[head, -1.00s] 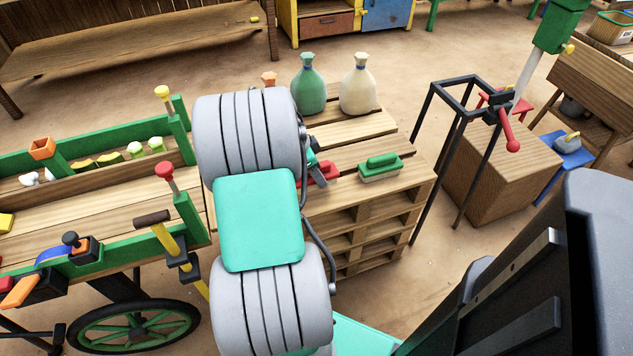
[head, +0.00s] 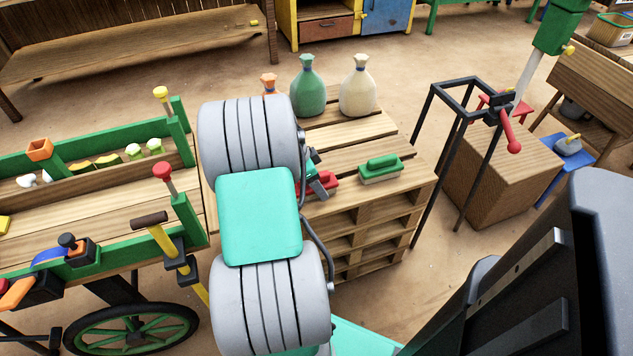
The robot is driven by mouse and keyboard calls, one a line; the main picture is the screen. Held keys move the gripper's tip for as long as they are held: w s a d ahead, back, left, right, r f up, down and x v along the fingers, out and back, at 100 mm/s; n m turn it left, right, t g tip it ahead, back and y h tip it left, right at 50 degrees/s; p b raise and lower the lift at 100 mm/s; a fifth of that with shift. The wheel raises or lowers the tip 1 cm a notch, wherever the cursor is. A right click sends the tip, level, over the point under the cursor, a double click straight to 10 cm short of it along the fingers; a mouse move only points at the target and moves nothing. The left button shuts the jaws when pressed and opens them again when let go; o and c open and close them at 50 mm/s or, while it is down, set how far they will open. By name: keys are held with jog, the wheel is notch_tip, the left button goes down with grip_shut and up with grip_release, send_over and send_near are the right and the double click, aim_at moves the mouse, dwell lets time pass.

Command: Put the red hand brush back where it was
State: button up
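The red hand brush (head: 324,184) lies on the wooden pallet stack (head: 375,217), partly hidden behind my arm and gripper. My gripper (head: 325,186) is at the brush, with its fingers pointing down to it. My arm covers most of the gripper, so I cannot tell whether the fingers are closed on the handle. A green hand brush (head: 380,169) lies on the pallet stack to the right of the red one, apart from it.
A green sack (head: 309,88), a cream sack (head: 358,88) and an orange-topped one (head: 269,83) stand at the pallet's back. A green-sided cart (head: 110,190) with tools is at left. A black metal frame (head: 450,135) stands right of the pallets.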

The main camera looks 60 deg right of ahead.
jog(key=shift+r, duration=0.3)
jog(key=p+v, duration=0.2)
jog(key=v, duration=0.9)
jog(key=shift+w+a+r+p, duration=0.15)
jog(key=shift+r+p, duration=0.15)
